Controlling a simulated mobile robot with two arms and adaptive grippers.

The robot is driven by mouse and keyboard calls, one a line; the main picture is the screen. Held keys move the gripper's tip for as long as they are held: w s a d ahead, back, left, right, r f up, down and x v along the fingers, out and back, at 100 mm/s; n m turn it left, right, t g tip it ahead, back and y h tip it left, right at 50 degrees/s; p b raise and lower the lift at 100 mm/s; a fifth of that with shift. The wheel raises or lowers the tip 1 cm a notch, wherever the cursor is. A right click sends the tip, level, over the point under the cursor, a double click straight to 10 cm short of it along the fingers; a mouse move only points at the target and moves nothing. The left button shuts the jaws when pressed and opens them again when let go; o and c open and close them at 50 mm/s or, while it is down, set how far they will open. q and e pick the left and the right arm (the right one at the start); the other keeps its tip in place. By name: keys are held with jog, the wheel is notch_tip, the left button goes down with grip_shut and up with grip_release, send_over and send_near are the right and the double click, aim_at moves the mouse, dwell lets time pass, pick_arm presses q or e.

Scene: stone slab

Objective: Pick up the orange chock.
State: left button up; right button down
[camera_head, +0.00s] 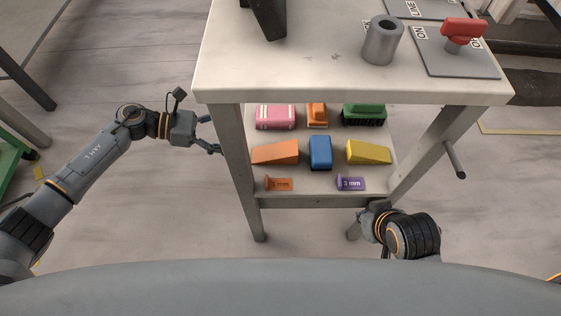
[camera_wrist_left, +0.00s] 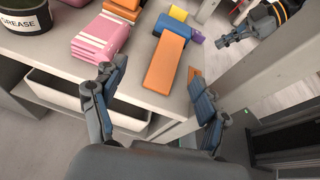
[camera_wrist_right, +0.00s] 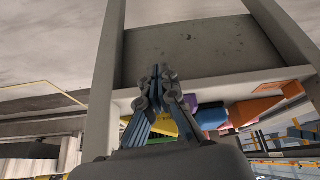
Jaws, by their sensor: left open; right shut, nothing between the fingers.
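The orange chock (camera_head: 275,152) is a wedge lying on the lower shelf, at the left of the middle row. In the left wrist view the chock (camera_wrist_left: 166,62) lies ahead, between the lines of the fingers. My left gripper (camera_head: 212,134) is open and empty, just outside the shelf's left leg, apart from the chock. It also shows in the left wrist view (camera_wrist_left: 152,80). My right gripper (camera_wrist_right: 160,76) is shut and empty, near the shelf's front at the right; in the head view its fingers are mostly hidden by my wrist.
On the shelf (camera_head: 320,182) are a blue block (camera_head: 320,152), a yellow wedge (camera_head: 368,151), a pink block (camera_head: 275,117), a smaller orange block (camera_head: 317,115), a green brush-like block (camera_head: 364,114), and orange (camera_head: 279,184) and purple (camera_head: 351,184) tags. The slab top (camera_head: 310,75) overhangs them.

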pick_arm(q)
jog(key=m, duration=0.1)
jog(key=g, duration=0.1)
send_near(280, 150)
jog(key=shift+m+y, duration=0.4)
jog(key=x, duration=0.4)
jog(key=shift+w+d+r, duration=0.1)
jog(key=shift+w+d, duration=0.05)
jog(key=shift+d, duration=0.1)
jog(key=b+x, duration=0.1)
jog(key=x, duration=0.4)
jog(key=shift+d, duration=0.45)
pick_arm(e)
jog(key=w+r+t, duration=0.1)
jog(key=w+a+r+t, duration=0.1)
jog(key=w, duration=0.1)
jog(key=shift+r+y, duration=0.3)
jog(key=shift+r, duration=0.05)
pick_arm(q)
jog(key=c, duration=1.3)
